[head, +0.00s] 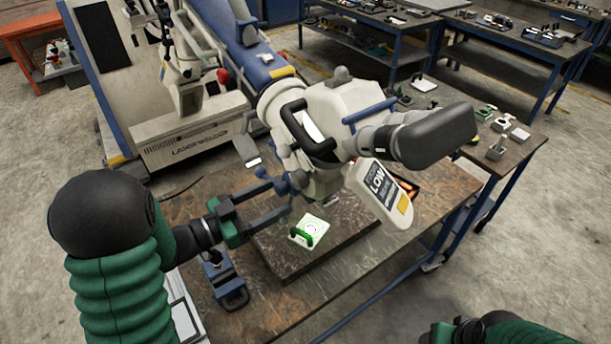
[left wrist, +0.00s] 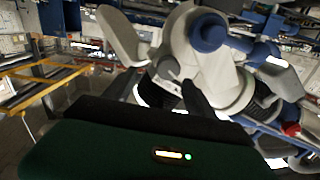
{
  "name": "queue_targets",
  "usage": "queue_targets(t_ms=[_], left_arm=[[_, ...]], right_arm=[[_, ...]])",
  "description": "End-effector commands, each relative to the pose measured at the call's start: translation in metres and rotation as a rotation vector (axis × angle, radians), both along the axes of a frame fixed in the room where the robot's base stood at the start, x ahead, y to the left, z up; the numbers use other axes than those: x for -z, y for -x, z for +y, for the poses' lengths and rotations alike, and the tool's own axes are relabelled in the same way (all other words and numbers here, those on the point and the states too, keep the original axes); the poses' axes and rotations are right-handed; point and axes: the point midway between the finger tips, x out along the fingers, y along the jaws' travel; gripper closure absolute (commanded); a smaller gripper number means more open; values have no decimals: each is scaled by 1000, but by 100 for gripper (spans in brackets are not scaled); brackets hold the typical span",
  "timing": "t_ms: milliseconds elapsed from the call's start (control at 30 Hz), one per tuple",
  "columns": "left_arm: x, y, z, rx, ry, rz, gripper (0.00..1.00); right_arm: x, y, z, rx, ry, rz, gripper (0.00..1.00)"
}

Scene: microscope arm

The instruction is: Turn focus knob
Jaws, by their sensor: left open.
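The microscope (head: 345,105), with a pale body, dark handles and a dark eyepiece part, hangs over the table on its arm. A small blue knob (head: 282,187) shows at the lower left of its head; I take it for the focus knob. My left gripper (head: 281,199) is open, its fingers pointing right with the tips at or just beside this knob. I cannot tell whether they touch it. In the left wrist view the pale microscope body (left wrist: 215,75) fills the middle, behind a dark finger. My right gripper (head: 460,331) shows only partly at the bottom edge.
A white-and-green plate (head: 309,231) lies on a dark board below the microscope. A blue clamp-like part (head: 225,280) stands on the table under my left wrist. The table's front right is clear.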

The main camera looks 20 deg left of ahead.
Motion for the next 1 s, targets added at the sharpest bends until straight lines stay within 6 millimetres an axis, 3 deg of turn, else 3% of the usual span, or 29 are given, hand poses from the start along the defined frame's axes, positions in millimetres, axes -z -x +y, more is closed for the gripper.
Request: queue_targets(t_ms=[200, 333, 533, 733, 1000], left_arm=[[-2, -43, -30, 2, 4, 0, 35], [-1, -62, -49, 1, -1, 0, 35], [0, -74, -63, -2, -5, 0, 35], [1, -74, -60, -2, -3, -1, 35], [1, -72, -55, 0, 1, 0, 71]], right_arm=[[-20, 0, 0, -2, -1, 0, 35], [-26, 0, 0, -2, -1, -1, 35], [-28, 0, 0, -2, 0, 0, 35], [-28, 0, 0, -1, 0, 0, 35], [-28, 0, 0, -1, 0, 0, 35]])
